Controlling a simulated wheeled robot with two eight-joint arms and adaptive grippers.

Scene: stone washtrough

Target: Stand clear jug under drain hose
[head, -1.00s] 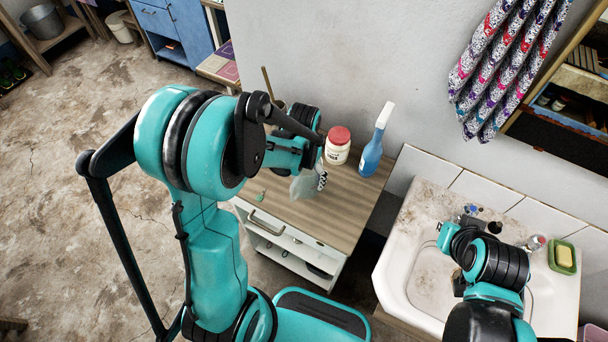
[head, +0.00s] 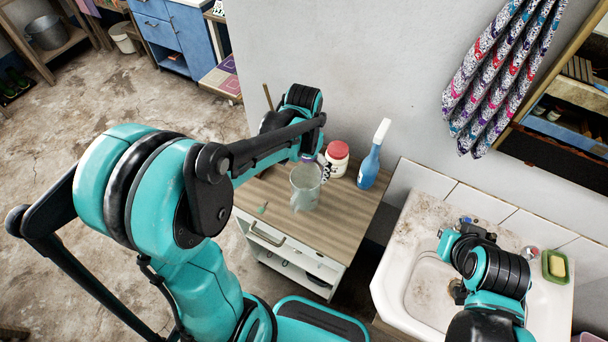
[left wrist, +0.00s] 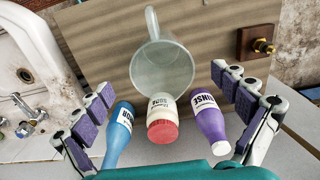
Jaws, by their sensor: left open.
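The clear jug (head: 305,187) stands upright on the wood-topped cabinet (head: 345,215), left of the sink. In the left wrist view the jug (left wrist: 162,68) is seen from above, looks empty, and has its handle on the far side from the camera. My left gripper (head: 318,160) is mostly hidden behind its arm, just behind the jug. In the left wrist view its padded fingers (left wrist: 170,112) are wide apart with nothing held. My right arm reaches over the sink; its fingers cannot be made out. I cannot make out a drain hose.
A red-lidded jar (head: 337,160) and a blue spray bottle (head: 369,165) stand behind the jug. A purple bottle (left wrist: 208,122) shows in the left wrist view. A brass fitting (left wrist: 262,46) on a brown block is nearby. The sink (head: 410,285) is to the right.

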